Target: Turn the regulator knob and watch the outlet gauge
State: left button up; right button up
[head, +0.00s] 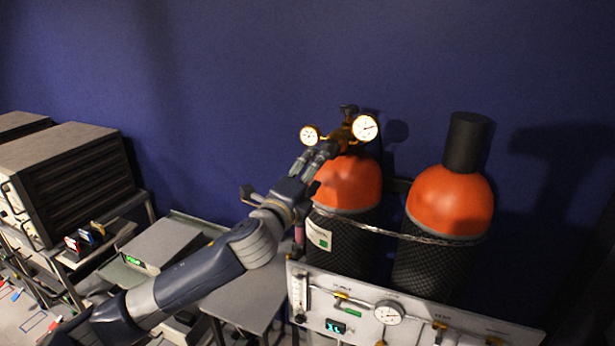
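A brass regulator (345,136) sits on top of the left orange-shouldered gas cylinder (348,185). It carries a smaller white gauge (309,135) on its left and a larger white gauge (365,128) on its right. The gauge needles are too small to read, and I cannot tell which gauge is the outlet one. A black valve top (349,110) stands above the regulator. My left gripper (321,152) reaches up to the regulator's front from below left. Its fingers cover the area where a knob could be, so the knob and any grip on it are hidden. My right gripper is out of view.
A second orange cylinder (450,200) with a black cap stands to the right. A chain (400,234) crosses both cylinders. A white gauge panel (410,317) stands in front. Equipment racks (70,180) and a grey bench box (160,245) are at left; a blue wall is behind.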

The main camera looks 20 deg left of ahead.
pick_arm(q)
jog(key=shift+s+a, duration=0.1)
jog(key=shift+s, duration=0.95)
jog(key=shift+f, duration=0.15)
